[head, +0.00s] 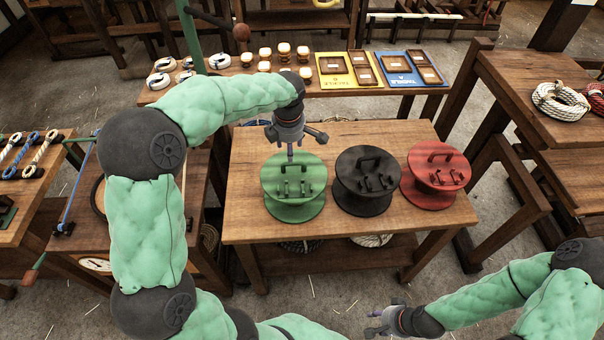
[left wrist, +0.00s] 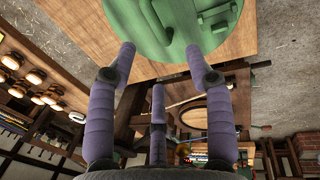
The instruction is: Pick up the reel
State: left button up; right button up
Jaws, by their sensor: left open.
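Three reels stand upright in a row on the wooden table (head: 340,222): a green reel (head: 283,208), a black reel (head: 362,202) and a red reel (head: 437,200). Each has a handle on its top disc. My left gripper (head: 293,147) hangs above the back of the green reel, pointing down, apart from its handle. In the left wrist view my left gripper (left wrist: 163,65) has its purple fingers spread with nothing between them. The green reel's disc (left wrist: 168,42) shows at the top there, beyond the fingertips. My right gripper (head: 374,321) is low at the front, empty, fingers apart.
A back bench holds jars (head: 284,52), a yellow board (head: 349,70) and a blue board (head: 410,69) with small trays. Coiled rope (head: 560,101) lies on the right bench. Rope pieces (head: 32,157) lie on the left bench. The table's front strip is clear.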

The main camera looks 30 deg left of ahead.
aim_at(291, 164)
pick_arm(q)
jog(key=f, duration=0.2)
jog(key=w+f+b, duration=0.1)
jog(key=f, duration=0.2)
jog(key=shift+w+a+f, duration=0.25)
jog(key=shift+a+f, duration=0.05)
jog(key=shift+f, duration=0.1)
jog(key=f, duration=0.1)
jog(key=f+b, duration=0.1)
jog(key=f, duration=0.1)
jog(key=w+f, duration=0.1)
jog(key=shift+a+f+b, duration=0.25)
jog(key=shift+f+b, duration=0.15)
jog(key=shift+r, duration=0.1)
jog(key=shift+c, duration=0.3)
jog(key=shift+w, duration=0.1)
grip_shut()
